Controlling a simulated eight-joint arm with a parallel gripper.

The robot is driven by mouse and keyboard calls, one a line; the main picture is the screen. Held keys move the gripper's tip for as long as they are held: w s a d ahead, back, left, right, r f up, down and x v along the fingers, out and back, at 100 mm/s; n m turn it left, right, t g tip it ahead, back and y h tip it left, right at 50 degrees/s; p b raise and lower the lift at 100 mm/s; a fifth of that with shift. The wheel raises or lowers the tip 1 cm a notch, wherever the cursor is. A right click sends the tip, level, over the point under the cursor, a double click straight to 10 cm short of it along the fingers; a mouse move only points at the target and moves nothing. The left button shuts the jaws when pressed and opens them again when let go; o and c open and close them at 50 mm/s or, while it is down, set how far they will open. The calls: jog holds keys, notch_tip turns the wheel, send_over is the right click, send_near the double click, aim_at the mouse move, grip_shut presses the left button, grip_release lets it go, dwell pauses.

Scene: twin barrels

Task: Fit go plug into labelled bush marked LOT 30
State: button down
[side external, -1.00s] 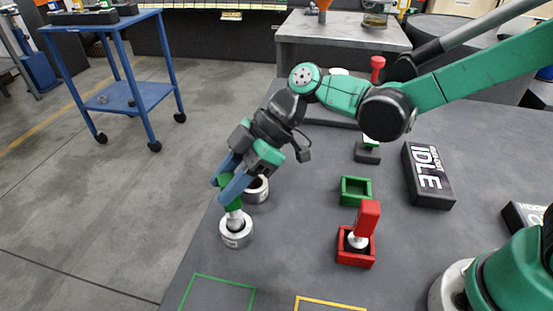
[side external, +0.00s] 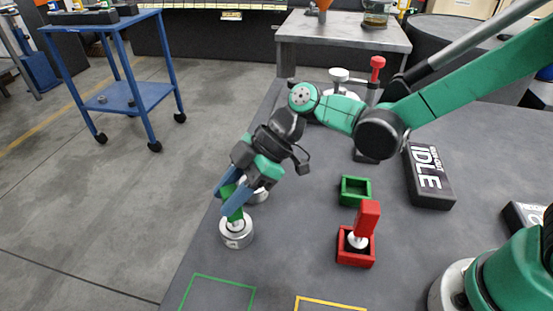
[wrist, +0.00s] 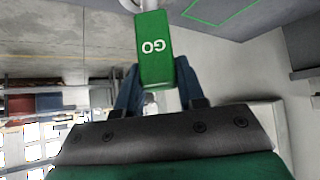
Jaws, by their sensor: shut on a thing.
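My gripper (side external: 227,204) is shut on the green handle of the go plug (side external: 236,214), a blue finger on each side. In the wrist view the handle (wrist: 153,50) shows the letters GO. The plug is tilted a little and its lower end is in the mouth of the nearer silver bush (side external: 237,234); most of its metal end is hidden. A mark shows on this bush's side, too small to read. A second silver bush (side external: 262,194) stands behind, partly hidden by my gripper; its label is not visible.
A red-handled plug (side external: 367,220) stands in a red tray (side external: 356,261). An empty green tray (side external: 355,191) is behind it. A black IDLE box (side external: 428,176) lies to the right. Green and yellow outlines mark the front of the table. The table's left edge is close to the bushes.

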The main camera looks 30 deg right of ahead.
jog(key=shift+f, duration=0.25)
jog(key=shift+c, duration=2.2)
grip_release()
jog(key=v, duration=0.5)
jog(key=shift+d+r, duration=0.2)
jog(key=shift+r, duration=0.05)
jog(key=s+d+r+m+t+h, duration=0.1)
jog(key=s+d+m+t+h, duration=0.1)
jog(key=d+m, duration=0.6)
jog(key=s+d+m+t+h, duration=0.3)
jog(key=d+m+t+h, duration=0.1)
jog(key=d+m+h, duration=0.3)
jog(key=d+m, duration=0.1)
jog(key=d, duration=0.1)
jog(key=shift+d+r+m, duration=0.3)
jog(key=shift+d+r, duration=0.1)
